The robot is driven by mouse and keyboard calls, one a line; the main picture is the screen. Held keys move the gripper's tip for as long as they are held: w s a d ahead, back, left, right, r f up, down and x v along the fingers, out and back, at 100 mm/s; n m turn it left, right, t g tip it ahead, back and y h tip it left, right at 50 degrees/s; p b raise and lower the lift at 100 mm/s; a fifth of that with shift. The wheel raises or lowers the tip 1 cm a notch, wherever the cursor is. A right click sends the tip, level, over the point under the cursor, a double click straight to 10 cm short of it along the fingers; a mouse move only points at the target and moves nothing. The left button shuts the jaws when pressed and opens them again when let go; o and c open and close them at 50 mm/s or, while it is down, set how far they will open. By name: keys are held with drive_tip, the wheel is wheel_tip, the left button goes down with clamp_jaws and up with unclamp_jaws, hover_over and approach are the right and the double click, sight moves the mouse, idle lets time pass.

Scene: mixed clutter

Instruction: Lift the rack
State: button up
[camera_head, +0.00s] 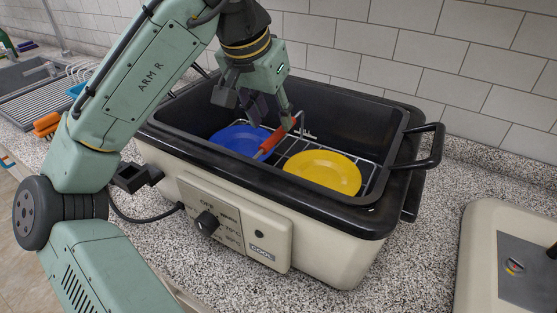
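The wire rack (298,144) sits inside the black basin of a cream countertop appliance (333,237). A blue plate (238,140) and a yellow plate (323,172) lie on it. A red-orange-handled utensil (275,139) lies between the plates, close to a thin upright wire part of the rack. My gripper (258,108) points down over the basin, above the blue plate and the utensil. Its fingers are spread apart, with nothing seen held between them. The right finger is close to the upright wire; I cannot tell whether they touch. Part of the rack is hidden under the plates.
The basin's black rim (300,206) surrounds the rack, with a side handle (421,148) at the right. A tiled wall (440,60) stands close behind. A second cream appliance (490,225) is at the lower right. Speckled counter (425,255) lies free between them.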

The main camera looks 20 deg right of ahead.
sight(278, 131)
drive_tip(key=shift+s+p+x, duration=0.15)
drive_tip(key=shift+p+x, duration=0.3)
drive_tip(key=shift+x, duration=0.9)
drive_tip(key=shift+s+p+x, duration=0.2)
drive_tip(key=shift+p+x, duration=0.2)
drive_tip(key=shift+x, duration=0.95)
clamp_jaws()
